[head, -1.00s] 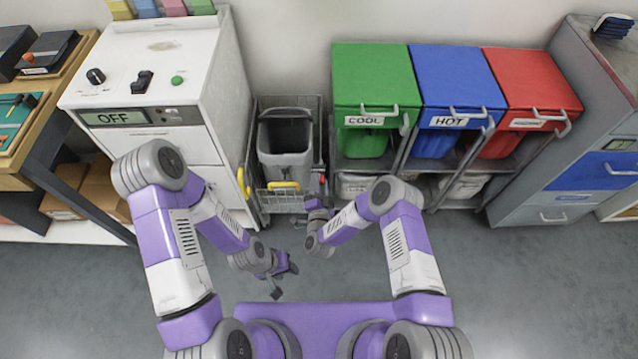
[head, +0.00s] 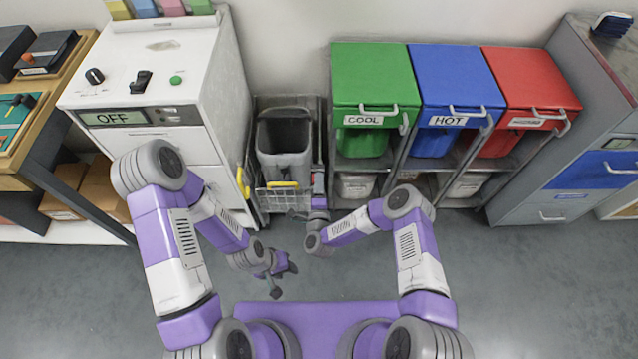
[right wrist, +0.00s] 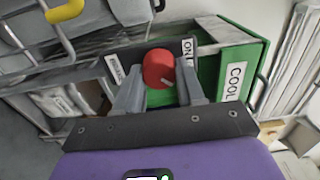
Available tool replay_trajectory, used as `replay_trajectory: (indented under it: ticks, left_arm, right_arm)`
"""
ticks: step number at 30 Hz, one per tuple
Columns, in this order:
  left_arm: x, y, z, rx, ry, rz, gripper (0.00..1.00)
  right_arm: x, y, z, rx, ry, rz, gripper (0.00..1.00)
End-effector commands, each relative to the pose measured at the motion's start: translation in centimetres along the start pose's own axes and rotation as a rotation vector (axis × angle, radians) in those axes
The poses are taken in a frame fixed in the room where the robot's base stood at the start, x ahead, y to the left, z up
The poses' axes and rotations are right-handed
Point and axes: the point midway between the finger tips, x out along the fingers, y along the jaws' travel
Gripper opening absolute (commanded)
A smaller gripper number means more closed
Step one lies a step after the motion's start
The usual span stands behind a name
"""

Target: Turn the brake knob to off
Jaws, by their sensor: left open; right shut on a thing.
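The brake knob (right wrist: 158,68) is red and round, on a dark panel (right wrist: 130,55) with a "BRAKE" label to its left and an "ON" label to its right in the right wrist view. A small pale mark shows on the knob's lower edge. My right gripper (right wrist: 160,88) is shut on the knob, one finger on each side. In the head view my right gripper (head: 319,190) is at the right side of the wire cart (head: 288,200), and the knob is mostly hidden there. My left gripper (head: 284,280) is open and empty, low over the floor.
A grey bin (head: 285,145) stands in the cart. Green (head: 372,80), blue (head: 455,80) and red (head: 530,80) lidded bins stand to the right. A white machine (head: 160,70) showing "OFF" is at left. The floor in front is clear.

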Motion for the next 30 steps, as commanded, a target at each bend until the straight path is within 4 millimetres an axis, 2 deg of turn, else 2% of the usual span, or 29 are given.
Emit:
replay_trajectory:
  ticks: [14, 15, 19, 27, 30]
  left_arm:
    - [0.00, 0.00, 0.00, 0.000, 0.000, 0.000, 0.43]
    - [0.00, 0.00, 0.00, 0.000, 0.000, 0.000, 0.43]
    - [0.00, 0.00, 0.00, 0.000, 0.000, 0.000, 0.43]
    - [-0.02, 0.01, 0.00, 0.000, 0.000, 0.000, 0.43]
    - [-0.28, 0.10, 0.01, 0.000, 0.000, 0.000, 0.43]
  right_arm:
    - [-0.12, 0.08, 0.23, 0.016, -0.006, 0.003, 0.08]
    - [-0.12, 0.07, 0.23, 0.016, -0.006, 0.003, 0.43]
    - [-0.08, 0.04, 0.17, 0.014, -0.005, 0.002, 0.63]
    - [-0.07, 0.01, 0.08, 0.013, -0.002, 0.001, 0.64]
    - [-0.66, -0.01, 0.11, 0.013, -0.003, 0.003, 0.64]
